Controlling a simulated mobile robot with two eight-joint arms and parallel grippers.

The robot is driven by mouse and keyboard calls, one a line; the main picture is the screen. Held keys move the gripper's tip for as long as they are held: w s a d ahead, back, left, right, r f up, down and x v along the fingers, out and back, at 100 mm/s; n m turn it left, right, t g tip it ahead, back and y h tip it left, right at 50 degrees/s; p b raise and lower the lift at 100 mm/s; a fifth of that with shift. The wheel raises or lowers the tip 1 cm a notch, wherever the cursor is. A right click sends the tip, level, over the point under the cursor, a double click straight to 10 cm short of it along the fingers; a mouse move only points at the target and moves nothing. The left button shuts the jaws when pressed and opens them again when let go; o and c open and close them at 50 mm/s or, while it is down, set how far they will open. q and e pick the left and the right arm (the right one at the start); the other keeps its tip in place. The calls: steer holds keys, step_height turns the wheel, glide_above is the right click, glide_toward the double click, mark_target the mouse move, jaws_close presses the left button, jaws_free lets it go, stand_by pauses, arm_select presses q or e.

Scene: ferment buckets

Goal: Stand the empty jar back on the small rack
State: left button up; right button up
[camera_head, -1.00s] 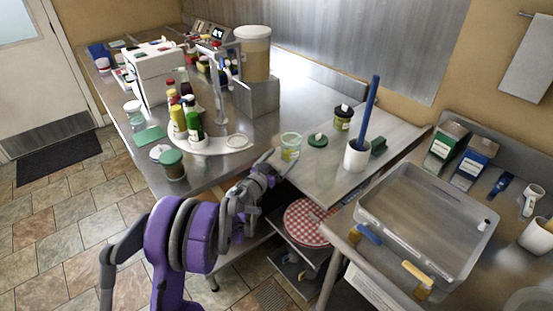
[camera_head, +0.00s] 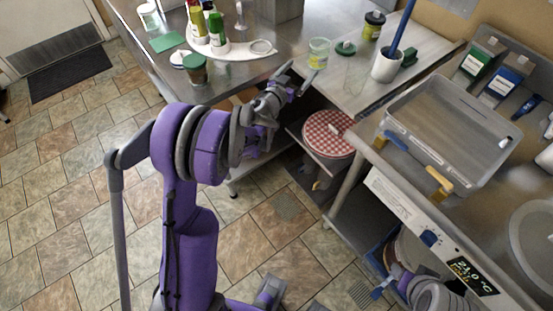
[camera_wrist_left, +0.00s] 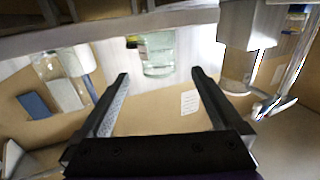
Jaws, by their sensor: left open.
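The small rack (camera_head: 238,52) is white and curved, on the counter to the left. It holds several bottles and has a ring-shaped place at its right end. Part of my right arm seems to show low right; its fingers are unclear.
A clear tub (camera_head: 455,125) is at right.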

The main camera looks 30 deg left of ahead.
arm_select(q)
steer(key=s+d+r+n+g+y, duration=0.1)
steer(key=s+r+n+g+y, duration=0.15)
steer(key=s, duration=0.45)
steer(key=s+d+r+n+g+y, duration=0.1)
steer(key=s+r+g+y, duration=0.15)
steer(key=s, duration=0.35)
steer(key=s+d+f+m+g+h, duration=0.1)
steer(key=s+d+f+g, duration=0.1)
steer(key=s, duration=0.7)
steer(key=s+d+f+m+g+h, duration=0.1)
steer(key=s+d+f+g, duration=0.2)
steer(key=s, duration=0.6)
steer(key=s+d+f+m+g+h, duration=0.1)
steer(key=s+d+f+g+h, duration=0.1)
steer(key=s+d+f, duration=0.4)
steer(key=s, duration=0.3)
steer(key=shift+d+g, duration=0.35)
steer(key=shift+g, duration=0.05)
